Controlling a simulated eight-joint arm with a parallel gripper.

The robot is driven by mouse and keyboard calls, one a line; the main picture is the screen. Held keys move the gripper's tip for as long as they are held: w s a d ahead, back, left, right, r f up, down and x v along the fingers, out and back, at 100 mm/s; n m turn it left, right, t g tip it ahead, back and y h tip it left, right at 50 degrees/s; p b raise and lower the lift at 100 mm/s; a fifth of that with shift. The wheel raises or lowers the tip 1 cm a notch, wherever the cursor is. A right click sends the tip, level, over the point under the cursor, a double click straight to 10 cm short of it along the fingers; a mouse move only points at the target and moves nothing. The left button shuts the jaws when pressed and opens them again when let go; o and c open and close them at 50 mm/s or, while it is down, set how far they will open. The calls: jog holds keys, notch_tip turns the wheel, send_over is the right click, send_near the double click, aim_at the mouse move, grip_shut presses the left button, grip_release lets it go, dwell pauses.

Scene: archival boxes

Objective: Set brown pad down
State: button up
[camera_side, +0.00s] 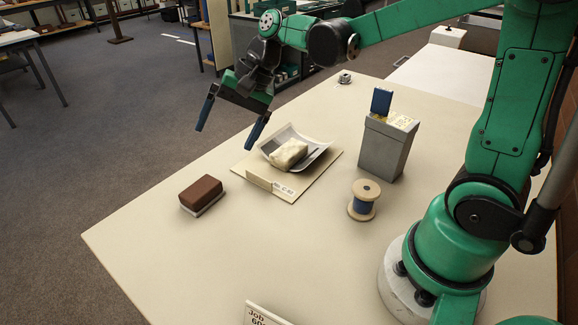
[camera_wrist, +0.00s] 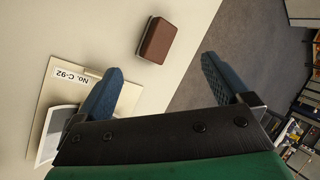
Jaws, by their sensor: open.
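The brown pad (camera_side: 201,192) is a small block with a pale underside. It lies flat on the cream table near its left edge, left of the folder. In the wrist view the brown pad (camera_wrist: 157,39) lies beyond my fingertips, between their lines and apart from both. My gripper (camera_side: 232,117) is open and empty, raised above the table's far left edge, behind and above the pad. Its two blue fingers are spread wide in the wrist view (camera_wrist: 162,72).
A cream folder (camera_side: 250,178) labelled No. A grey box (camera_side: 384,148) holding a blue item and a blue thread spool (camera_side: 363,201) stand to the right. The table (camera_side: 215,255) is clear in front of the pad.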

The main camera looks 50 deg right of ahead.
jog(key=s+d+n+t+h, duration=0.2)
jog(key=s+n+t+h, duration=0.1)
jog(key=s+n, duration=0.4)
jog(key=shift+s+d+r+n+h, duration=0.15)
jog(key=shift+s+d+n+h, duration=0.25)
jog(key=shift+s+h, duration=0.4)
jog(key=shift+o, duration=0.3)
jog(key=shift+s+d+f+n+t+h, duration=0.2)
jog(key=shift+s+d+n+t+h, duration=0.1)
jog(key=shift+s+n+t, duration=0.3)
jog(key=shift+w, duration=0.15)
